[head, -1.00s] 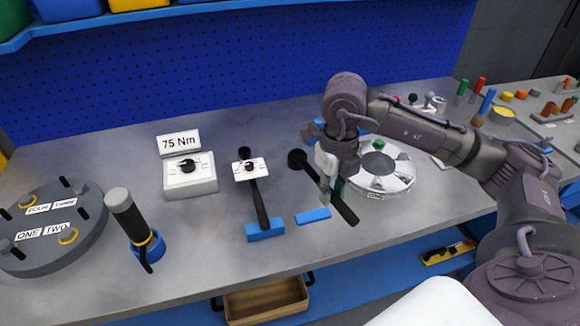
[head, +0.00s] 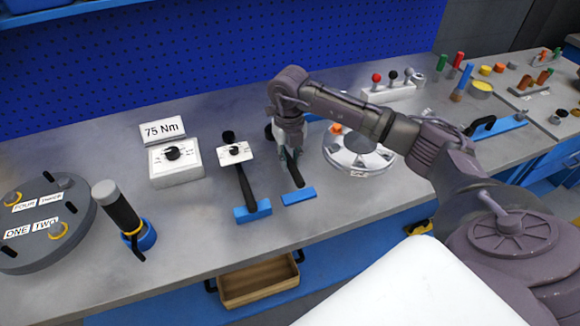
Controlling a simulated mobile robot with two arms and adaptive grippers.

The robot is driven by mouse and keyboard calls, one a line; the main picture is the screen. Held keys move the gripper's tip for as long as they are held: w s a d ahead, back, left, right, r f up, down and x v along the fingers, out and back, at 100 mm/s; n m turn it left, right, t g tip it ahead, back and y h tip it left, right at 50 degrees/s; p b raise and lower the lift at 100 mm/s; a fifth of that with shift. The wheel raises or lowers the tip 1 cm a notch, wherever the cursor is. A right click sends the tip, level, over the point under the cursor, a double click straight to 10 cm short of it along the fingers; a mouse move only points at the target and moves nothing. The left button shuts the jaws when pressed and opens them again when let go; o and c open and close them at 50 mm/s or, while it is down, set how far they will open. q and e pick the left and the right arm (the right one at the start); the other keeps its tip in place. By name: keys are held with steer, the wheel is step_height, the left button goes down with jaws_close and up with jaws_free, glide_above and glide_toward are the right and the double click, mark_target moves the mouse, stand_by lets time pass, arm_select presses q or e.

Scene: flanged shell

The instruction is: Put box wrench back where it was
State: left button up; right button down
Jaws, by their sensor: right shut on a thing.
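The black box wrench (head: 295,174) is in my right gripper (head: 288,157), with its handle pointing toward the front of the bench. Its dark ring end (head: 269,132) shows just left of the gripper. The middle of the wrench is hidden by the fingers. The handle end is just behind and above a blue support block (head: 298,196); I cannot tell whether they touch. My left gripper is out of view.
A white flanged shell (head: 355,160) stands close at the right. A 75 Nm box (head: 176,164) and a round grey plate (head: 75,232) are farther left.

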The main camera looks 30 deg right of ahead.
step_height(320, 180, down, 3)
steer(key=shift+f+p, duration=0.2)
steer(key=shift+p, duration=0.2)
steer(key=shift+f, duration=0.25)
steer(key=c, duration=1)
jaws_free()
steer(key=shift+s, duration=0.1)
steer(key=r+b, duration=0.2)
steer(key=r, duration=1)
steer(key=shift+w+r, duration=0.2)
